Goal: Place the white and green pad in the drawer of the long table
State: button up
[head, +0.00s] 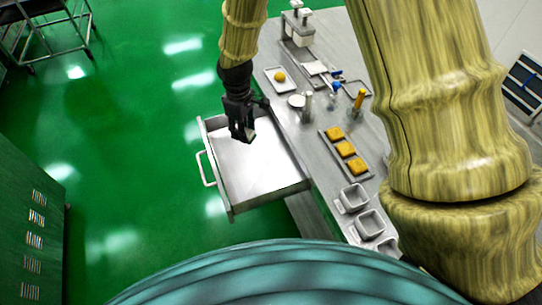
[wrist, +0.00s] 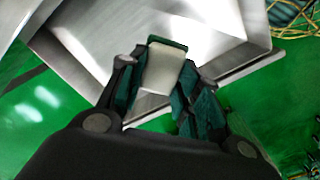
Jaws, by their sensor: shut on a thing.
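The drawer (head: 230,185) of the long table (head: 327,163) is pulled out, and its inside looks bare. My gripper (head: 243,133) is over the drawer, near its back side in the head view. It is shut on the white and green pad (wrist: 162,70), which sits between the fingers in the wrist view. The pad shows a white face and a dark green end. The drawer (wrist: 225,25) lies behind the pad in the wrist view. I cannot tell the exact height of the pad above the drawer floor.
The table top holds a tray of yellow-orange blocks (head: 346,150), several metal containers (head: 368,222), a small plate with an orange ball (head: 280,77) and assorted tools. A green cabinet (head: 32,190) stands at the left. Green floor (head: 135,120) is clear between them.

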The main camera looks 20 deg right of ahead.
aim_at(265, 162)
jog(key=s+d+f+n+b, duration=0.2)
jog(key=d+f+n+b, duration=0.15)
jog(key=d+n, duration=0.45)
jog(key=shift+n, duration=0.9)
jog(key=shift+w+a+f+p, duration=0.1)
jog(key=shift+a+f+p, duration=0.25)
jog(key=shift+f, duration=1.45)
jog(key=shift+s+a+f+p, duration=0.1)
jog(key=shift+a+f+p, duration=0.15)
jog(key=shift+f, duration=1.6)
jog(key=shift+w+a+f+p, duration=0.1)
jog(key=shift+a+f+p, duration=0.25)
jog(key=shift+f, duration=1.45)
jog(key=shift+f, duration=0.1)
jog(key=o, duration=1)
notch_tip(265, 162, up, 12)
jog(key=b, duration=0.2)
